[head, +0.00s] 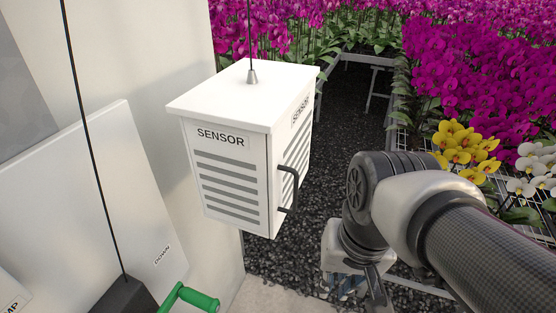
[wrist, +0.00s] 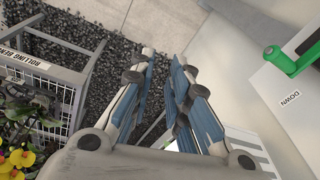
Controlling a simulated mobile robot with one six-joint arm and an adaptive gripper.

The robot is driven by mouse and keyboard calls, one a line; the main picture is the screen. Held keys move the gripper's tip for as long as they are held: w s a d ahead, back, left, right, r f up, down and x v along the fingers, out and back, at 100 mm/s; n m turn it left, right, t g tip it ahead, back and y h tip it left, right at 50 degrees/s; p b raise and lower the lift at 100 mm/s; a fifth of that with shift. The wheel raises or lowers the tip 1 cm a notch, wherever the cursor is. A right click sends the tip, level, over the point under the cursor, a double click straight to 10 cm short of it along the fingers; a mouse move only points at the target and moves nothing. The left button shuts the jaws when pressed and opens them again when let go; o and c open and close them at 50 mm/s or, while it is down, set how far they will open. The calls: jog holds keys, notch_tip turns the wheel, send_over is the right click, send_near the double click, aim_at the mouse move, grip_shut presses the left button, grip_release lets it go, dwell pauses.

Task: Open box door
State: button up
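The white sensor box (head: 235,155) hangs by a cord in the middle of the head view, with louvred sides and a flat lid. Its dark handle (head: 291,188) is on the right-hand face, which looks shut. My gripper (head: 345,285) is low and to the right of the box, apart from the handle, partly hidden by my arm. In the wrist view my gripper (wrist: 164,58) has its two blue-padded fingers spread with nothing between them. A white slatted surface behind the right finger may be the box (wrist: 252,148); the handle is not visible there.
A white panel (head: 120,190) marked DOWN with a green crank handle (head: 190,298) stands at left. Benches of magenta orchids (head: 475,70) and yellow orchids (head: 462,145) are at right. Dark gravel (head: 335,125) lies open behind the box. A rolling bench (wrist: 45,75) shows at left in the wrist view.

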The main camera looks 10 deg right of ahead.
jog(key=m+g, duration=0.1)
jog(key=m+t+y+p, duration=0.7)
jog(key=m+y, duration=0.9)
jog(key=m, duration=0.2)
send_near(294, 208)
jog(key=s+d+r, duration=0.2)
jog(key=d+r, duration=0.2)
jog(key=d, duration=0.3)
jog(key=x, duration=0.5)
jog(key=b+x, duration=0.1)
jog(key=x, duration=0.5)
jog(key=b+x, duration=0.1)
jog(key=x, duration=0.5)
jog(key=shift+s+a, duration=0.3)
grip_shut()
